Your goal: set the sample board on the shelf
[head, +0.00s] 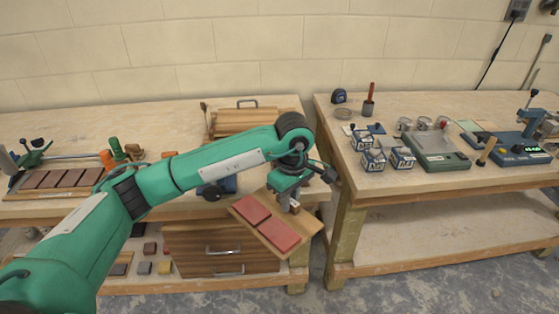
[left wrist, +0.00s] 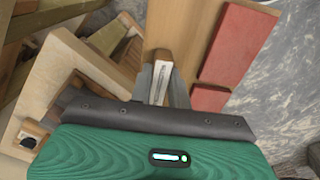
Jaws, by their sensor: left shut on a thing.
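The sample board (head: 308,225) is a light wooden board with two red tiles on it. My left gripper (head: 292,206) is shut on it by a small block on its face and holds it in the air, tilted, in front of the gap between the two benches. In the left wrist view the fingers (left wrist: 160,82) close on that block, with the board (left wrist: 190,25) and its red tiles to the right. The right bench's lower shelf (head: 440,225) looks bare. The left bench's lower shelf (head: 190,285) is partly hidden by my arm. My right gripper is out of view.
A wooden drawer case (head: 220,240) and several small blocks stand on the left lower shelf. The right bench leg (head: 345,240) stands close to the board. The right benchtop holds jars, a green scale (head: 437,150) and a blue device (head: 518,148).

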